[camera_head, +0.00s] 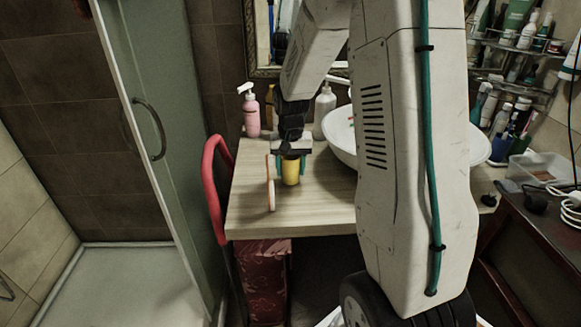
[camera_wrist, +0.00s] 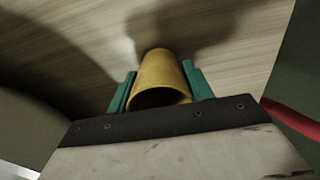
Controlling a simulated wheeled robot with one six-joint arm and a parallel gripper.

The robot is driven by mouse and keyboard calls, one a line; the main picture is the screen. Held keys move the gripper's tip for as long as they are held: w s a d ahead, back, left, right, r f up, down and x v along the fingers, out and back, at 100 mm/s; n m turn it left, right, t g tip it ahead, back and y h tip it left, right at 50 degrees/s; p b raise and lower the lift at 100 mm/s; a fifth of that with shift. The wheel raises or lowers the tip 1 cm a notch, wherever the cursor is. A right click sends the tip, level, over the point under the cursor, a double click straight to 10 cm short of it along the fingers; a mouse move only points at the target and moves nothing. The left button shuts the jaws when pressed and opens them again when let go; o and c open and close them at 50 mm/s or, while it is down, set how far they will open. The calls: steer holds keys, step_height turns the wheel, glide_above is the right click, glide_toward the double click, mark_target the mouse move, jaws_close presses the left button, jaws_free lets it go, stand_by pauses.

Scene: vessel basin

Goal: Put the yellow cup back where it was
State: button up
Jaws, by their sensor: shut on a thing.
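The yellow cup (camera_head: 291,172) is at the left part of the wooden counter (camera_head: 245,219) in the head view. My gripper (camera_head: 290,165) is above it with the teal fingers on either side. In the wrist view the yellow cup (camera_wrist: 160,78) sits between the two teal fingers of my gripper (camera_wrist: 160,92), and its open mouth faces the camera. The gripper is shut on the cup. The cup is close to the counter top; I cannot tell whether its base touches it.
An orange and white upright object (camera_head: 271,190) stands just left of the cup. A pink pump bottle (camera_head: 251,112) and a white bottle (camera_head: 324,110) stand behind. The white basin (camera_head: 341,134) is to the right. A red curved chair back (camera_head: 211,185) is beyond the counter's left edge.

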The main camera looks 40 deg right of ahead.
steer(key=shift+f, duration=0.15)
steer(key=o, duration=1)
steer(key=shift+c, duration=0.2)
step_height(320, 180, up, 12)
steer(key=s+a+r+n, duration=0.3)
steer(key=s+a+r, duration=0.4)
steer(key=s+a, duration=0.3)
steer(key=s+a+n, duration=0.2)
steer(key=s+a, duration=0.1)
steer(key=s, duration=0.5)
steer(key=s+a+n+t, duration=0.1)
steer(key=s+a, duration=0.2)
steer(key=s, duration=0.6)
steer(key=shift+s+a+f+n, duration=0.15)
steer(key=shift+a+f+n, duration=0.1)
steer(key=shift+a+n, duration=0.15)
